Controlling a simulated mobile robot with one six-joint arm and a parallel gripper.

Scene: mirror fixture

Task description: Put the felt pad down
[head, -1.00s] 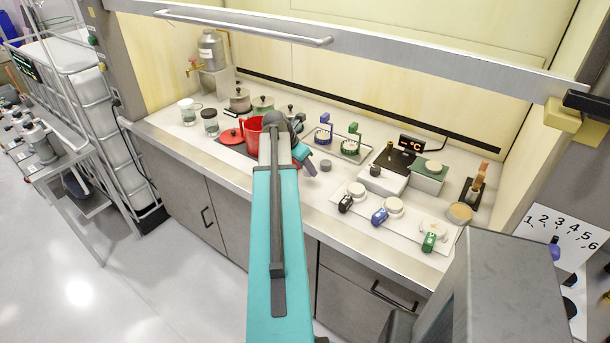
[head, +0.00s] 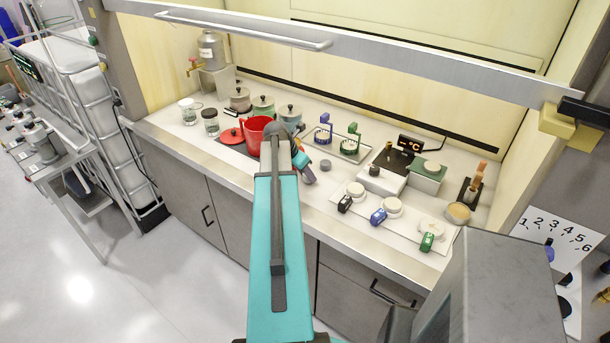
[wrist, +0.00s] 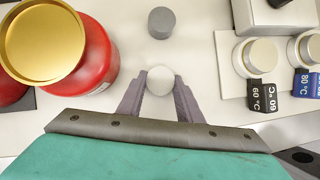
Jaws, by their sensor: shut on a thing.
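A small pale round piece (wrist: 160,78), which looks like the felt pad, sits between the two fingers of my gripper (wrist: 160,86) in the wrist view. The fingers are shut on its sides. In the head view my gripper (head: 306,173) hangs over the front part of the counter, right of the red jug (head: 254,135); the pad cannot be made out there. A dark grey round piece (wrist: 161,22) lies on the counter beyond the fingertips, apart from them; it also shows in the head view (head: 326,165).
The red jug also shows close on the left in the wrist view (wrist: 95,65). To the right is a white board (head: 400,230) with several round pieces and coloured tags. A tray with two small stands (head: 352,146) is behind. Bare counter surrounds the grey piece.

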